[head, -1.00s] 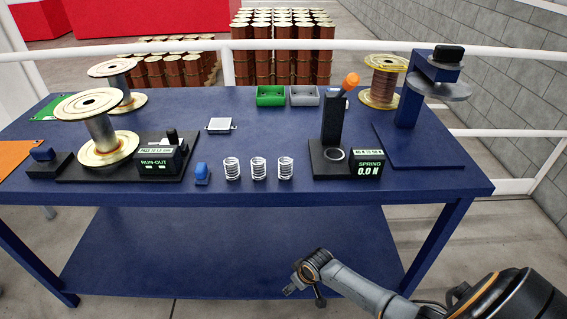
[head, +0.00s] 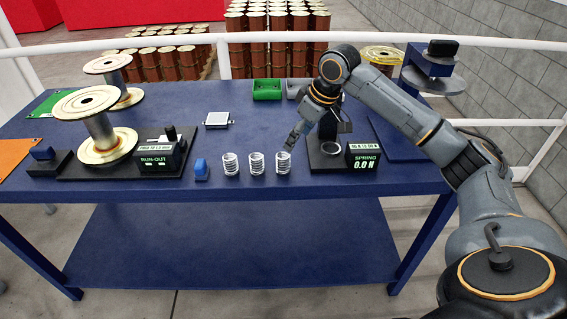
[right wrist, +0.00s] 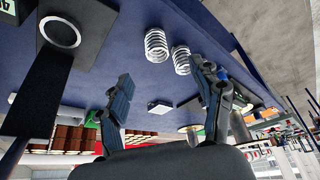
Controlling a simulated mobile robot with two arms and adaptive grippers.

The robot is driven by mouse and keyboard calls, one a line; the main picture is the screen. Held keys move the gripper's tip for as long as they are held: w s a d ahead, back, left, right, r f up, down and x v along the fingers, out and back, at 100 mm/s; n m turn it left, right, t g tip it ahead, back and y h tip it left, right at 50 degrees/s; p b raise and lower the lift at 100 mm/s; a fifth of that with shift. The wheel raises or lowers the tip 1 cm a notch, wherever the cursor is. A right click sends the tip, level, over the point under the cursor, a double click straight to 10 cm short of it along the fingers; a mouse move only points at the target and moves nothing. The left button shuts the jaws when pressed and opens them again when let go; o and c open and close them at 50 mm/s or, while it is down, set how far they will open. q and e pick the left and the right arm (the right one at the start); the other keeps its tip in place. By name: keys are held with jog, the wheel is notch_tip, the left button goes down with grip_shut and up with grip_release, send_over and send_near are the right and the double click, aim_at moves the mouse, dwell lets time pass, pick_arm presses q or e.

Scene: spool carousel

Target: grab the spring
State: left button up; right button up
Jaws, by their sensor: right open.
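Three white coil springs stand upright in a row near the table's front edge: a left one (head: 230,164), a middle one (head: 256,163) and a right one (head: 283,162). My right gripper (head: 293,137) is just above and behind the right spring, pointing down-left, apart from it. In the right wrist view its two fingers (right wrist: 165,88) are spread and empty. Two springs show there beyond the fingers, one clear (right wrist: 156,45) and one (right wrist: 181,60) partly beside the right finger. A third spring cannot be made out there. My left gripper is not in view.
The black spring tester (head: 327,158) with its display (head: 363,157) stands right of the springs, close to my right arm. A blue block (head: 201,170) and the run-out gauge (head: 160,158) stand to the left. A light square plate (head: 217,119) lies behind on the blue table (head: 235,188).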

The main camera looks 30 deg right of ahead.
aim_at(283, 162)
jog(key=x, duration=0.4)
jog(key=p+x, duration=0.1)
jog(key=x, duration=0.3)
jog(key=shift+w+d, duration=0.1)
jog(key=shift+w, duration=0.15)
jog(key=shift+d+p+x, duration=0.2)
jog(key=shift+p+x, duration=0.15)
jog(key=shift+x, duration=1)
jog(key=shift+d+p+x, duration=0.15)
jog(key=shift+p+x, duration=0.2)
jog(key=shift+x, duration=0.95)
jog(key=shift+w+a+r, duration=0.1)
jog(key=shift+w+a, duration=0.05)
jog(key=c, duration=1.3)
